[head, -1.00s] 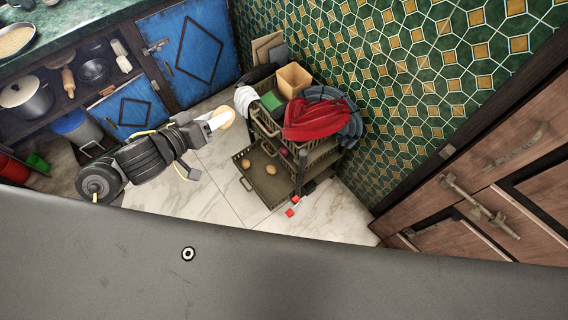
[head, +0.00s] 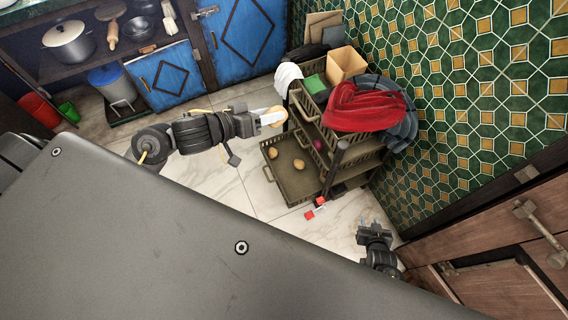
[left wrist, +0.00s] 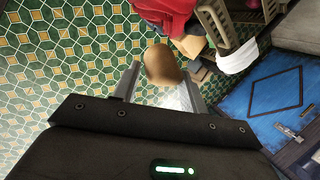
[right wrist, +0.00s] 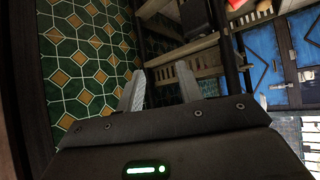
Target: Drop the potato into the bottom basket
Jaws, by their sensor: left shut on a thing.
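My left gripper (head: 270,118) is shut on a brown potato (head: 278,114), held in the air beside the upper left side of the rack. In the left wrist view the potato (left wrist: 162,65) sits between the two fingertips. The bottom basket (head: 298,190) is pulled out at floor level, below and slightly right of the left gripper in the head view. Several potatoes (head: 299,164) lie in it. My right gripper (head: 375,228) is low at the right, apart from the basket. In the right wrist view its fingers (right wrist: 160,85) are apart with nothing between them.
Small red and white pieces (head: 315,208) lie on the floor in front. Blue cabinets (head: 250,38) stand behind, a tiled wall (head: 460,90) at right.

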